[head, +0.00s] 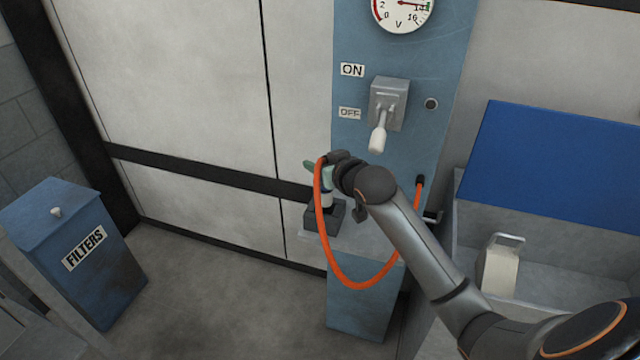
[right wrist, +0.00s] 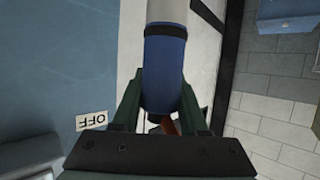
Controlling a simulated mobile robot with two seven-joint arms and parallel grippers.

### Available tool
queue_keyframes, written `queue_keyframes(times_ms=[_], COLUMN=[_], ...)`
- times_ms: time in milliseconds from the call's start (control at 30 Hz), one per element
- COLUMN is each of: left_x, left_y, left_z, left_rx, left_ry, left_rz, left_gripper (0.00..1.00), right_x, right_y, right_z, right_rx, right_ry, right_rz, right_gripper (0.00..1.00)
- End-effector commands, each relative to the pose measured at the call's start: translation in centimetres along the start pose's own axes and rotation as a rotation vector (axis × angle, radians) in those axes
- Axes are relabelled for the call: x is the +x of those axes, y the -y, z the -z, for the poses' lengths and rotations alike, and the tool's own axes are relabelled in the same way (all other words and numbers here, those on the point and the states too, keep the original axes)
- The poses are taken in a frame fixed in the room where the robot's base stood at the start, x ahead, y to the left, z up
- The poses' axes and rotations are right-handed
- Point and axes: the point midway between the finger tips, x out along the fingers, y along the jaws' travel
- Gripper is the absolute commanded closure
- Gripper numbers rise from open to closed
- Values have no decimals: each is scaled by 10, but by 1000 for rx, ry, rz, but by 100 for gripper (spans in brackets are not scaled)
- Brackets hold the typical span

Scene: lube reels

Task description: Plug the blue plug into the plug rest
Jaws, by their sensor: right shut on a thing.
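My right gripper (head: 318,169) is shut on the blue plug, with its green fingers on both sides of the plug's blue body (right wrist: 164,70) in the right wrist view. The plug's pale grey end points away from my palm. In the head view the plug (head: 327,198) hangs roughly upright, lower end down, at the dark box-shaped plug rest (head: 338,215) on a grey ledge. I cannot tell whether its tip is above or inside the rest's opening. The gripper and orange cable partly hide it. My left gripper is not in view.
The orange cable (head: 352,284) loops from the plug to the blue panel (head: 350,140). A lever switch (head: 388,105) sits above my gripper. A grey bin with a blue lid (head: 550,155) stands right, a blue FILTERS box (head: 90,270) left.

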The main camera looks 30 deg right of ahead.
Motion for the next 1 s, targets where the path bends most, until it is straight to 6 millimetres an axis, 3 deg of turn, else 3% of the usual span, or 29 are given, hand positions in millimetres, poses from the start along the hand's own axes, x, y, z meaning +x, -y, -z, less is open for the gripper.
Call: queue_keyframes(times_ms=[400,800,833,1000], left_x=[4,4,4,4], left_y=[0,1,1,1], left_z=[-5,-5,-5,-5], left_rx=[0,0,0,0], left_ry=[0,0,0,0], left_rz=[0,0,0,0], left_gripper=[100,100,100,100], right_x=[18,20,20,20], right_y=[0,0,0,0], right_z=[-44,-48,-49,-49], right_rx=[0,0,0,0], right_ry=[-3,-4,-1,-1], right_rz=[0,0,0,0], right_gripper=[100,100,55,36])
